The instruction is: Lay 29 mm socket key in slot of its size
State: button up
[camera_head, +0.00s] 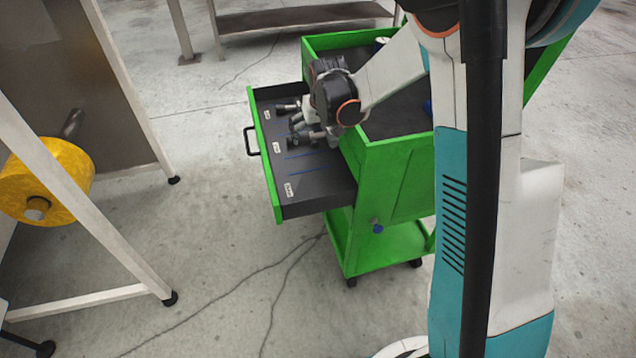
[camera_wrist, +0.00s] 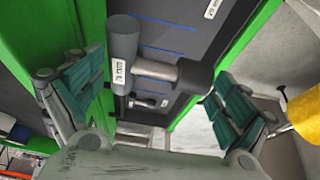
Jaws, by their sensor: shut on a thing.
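A socket key (camera_wrist: 155,70) with a dark cylindrical head, a bare metal shank and a dark block at its other end lies between my fingers in the wrist view. The pulled-out drawer (camera_head: 318,190) has a dark floor with blue lines and white size labels. In the head view my gripper (camera_head: 306,128) is low over the drawer's back half. Whether the key touches the floor cannot be told.
Another dark-ended key (camera_head: 288,107) lies at the drawer's far end. The drawer's near part is clear. The green cart (camera_head: 395,185) stands right of the drawer. A yellow roll (camera_head: 45,180) on a white frame stands left.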

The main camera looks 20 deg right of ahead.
notch_tip(320, 180, down, 18)
jog(key=b, duration=0.6)
jog(key=shift+f+b, duration=0.25)
jog(key=shift+b, duration=0.05)
jog(key=shift+r, duration=0.1)
jog(key=o, duration=0.9)
jog(key=shift+o, duration=0.3)
